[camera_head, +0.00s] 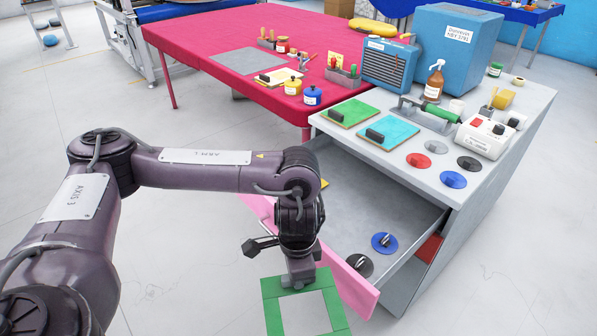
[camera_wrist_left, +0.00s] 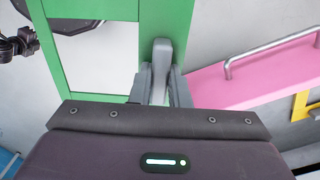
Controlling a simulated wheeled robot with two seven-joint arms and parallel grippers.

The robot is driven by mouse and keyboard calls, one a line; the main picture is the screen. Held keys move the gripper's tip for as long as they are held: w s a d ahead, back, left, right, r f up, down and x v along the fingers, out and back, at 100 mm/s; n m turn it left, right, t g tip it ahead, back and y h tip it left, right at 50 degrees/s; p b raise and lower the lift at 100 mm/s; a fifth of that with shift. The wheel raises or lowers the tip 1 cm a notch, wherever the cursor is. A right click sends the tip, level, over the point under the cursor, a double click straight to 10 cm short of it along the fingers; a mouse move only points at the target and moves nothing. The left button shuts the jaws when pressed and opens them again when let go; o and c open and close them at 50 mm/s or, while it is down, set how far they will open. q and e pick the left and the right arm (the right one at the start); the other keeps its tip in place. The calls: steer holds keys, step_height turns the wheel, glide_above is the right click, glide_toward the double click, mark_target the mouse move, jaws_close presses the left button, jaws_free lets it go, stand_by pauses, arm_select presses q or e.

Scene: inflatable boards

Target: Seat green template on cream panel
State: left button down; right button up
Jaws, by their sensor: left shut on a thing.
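The green template (camera_head: 318,272) is a flat frame with an open square middle. It hangs in front of the pink drawer front, above the pale floor. My left gripper (camera_head: 299,281) is shut on it; in the left wrist view the jaws (camera_wrist_left: 160,82) close around a grey upright grip on the green frame (camera_wrist_left: 165,20). A small cream panel (camera_head: 270,79) with a dark piece on it lies on the red table, far from the template; I cannot tell for sure that it is the task's panel. My right gripper is not in view.
The grey cabinet's pink-fronted drawer (camera_head: 357,285) is open, with a blue disc (camera_head: 384,243) and a black disc (camera_head: 359,265) inside. The cabinet top (camera_head: 395,158) holds boards, discs, a roller and a bottle. The red table (camera_head: 205,41) has bare cloth at its left.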

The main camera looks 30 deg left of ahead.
arm_select(q)
steer(key=s+d+f+n, duration=0.2)
steer(key=s+f+n, duration=0.3)
steer(key=f+n, duration=0.2)
steer(key=n, duration=0.2)
steer(key=shift+s+n, duration=0.3)
steer(key=shift+s, duration=0.1)
